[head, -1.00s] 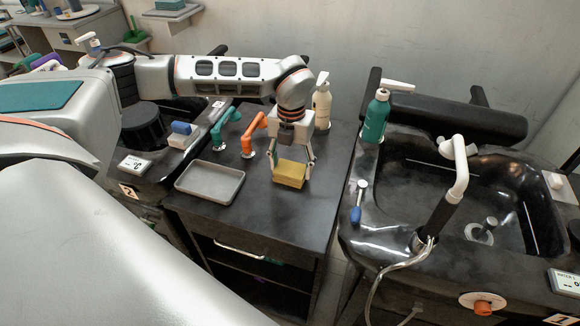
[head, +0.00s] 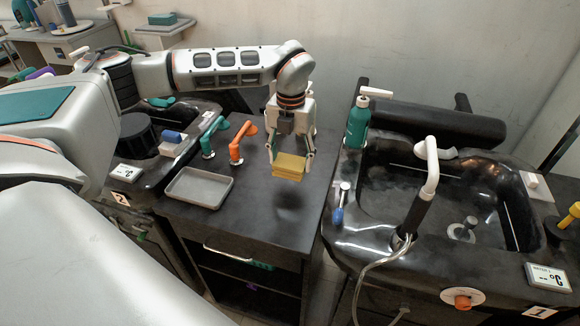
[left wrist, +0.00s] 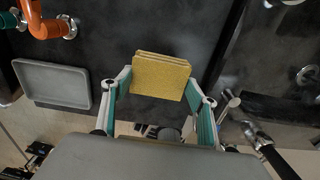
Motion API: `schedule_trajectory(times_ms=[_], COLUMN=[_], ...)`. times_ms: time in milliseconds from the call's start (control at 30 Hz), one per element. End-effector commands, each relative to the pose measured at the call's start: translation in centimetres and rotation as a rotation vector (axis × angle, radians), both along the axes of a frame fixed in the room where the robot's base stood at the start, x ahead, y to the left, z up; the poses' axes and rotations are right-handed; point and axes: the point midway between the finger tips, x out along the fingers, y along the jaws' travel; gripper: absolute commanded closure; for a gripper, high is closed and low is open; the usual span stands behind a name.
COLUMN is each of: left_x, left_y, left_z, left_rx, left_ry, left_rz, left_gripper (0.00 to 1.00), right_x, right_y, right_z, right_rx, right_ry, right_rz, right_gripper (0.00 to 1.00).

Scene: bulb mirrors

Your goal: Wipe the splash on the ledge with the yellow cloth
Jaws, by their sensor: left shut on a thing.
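The folded yellow cloth (head: 289,166) is held between the fingers of my left gripper (head: 291,158), above the dark counter (head: 262,205). A shadow lies on the counter below it, so the cloth is off the surface. In the left wrist view the cloth (left wrist: 160,77) sits between the two teal-padded fingertips (left wrist: 160,85). I cannot make out a splash in either view. The black ledge of the basin (head: 345,236) is to the right of the cloth. My right gripper is not in view.
A grey tray (head: 199,187) lies on the counter left of the cloth. Teal (head: 207,146) and orange (head: 237,150) taps stand behind it.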

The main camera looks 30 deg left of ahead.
Motion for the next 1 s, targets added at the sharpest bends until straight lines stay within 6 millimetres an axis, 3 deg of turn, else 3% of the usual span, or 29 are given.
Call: schedule_trajectory(times_ms=[300, 1000], left_x=[0.5, 0.5], left_y=[0.0, 0.0], left_z=[2.4, 2.5], left_rx=[0.000, 0.000], left_ry=[-0.002, -0.001], left_rz=[0.001, 0.002], left_gripper=[0.59, 0.59], right_x=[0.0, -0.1], right_y=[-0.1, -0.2], right_z=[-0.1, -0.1], right_rx=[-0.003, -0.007], right_ry=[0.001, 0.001], right_rz=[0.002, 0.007], right_gripper=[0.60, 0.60])
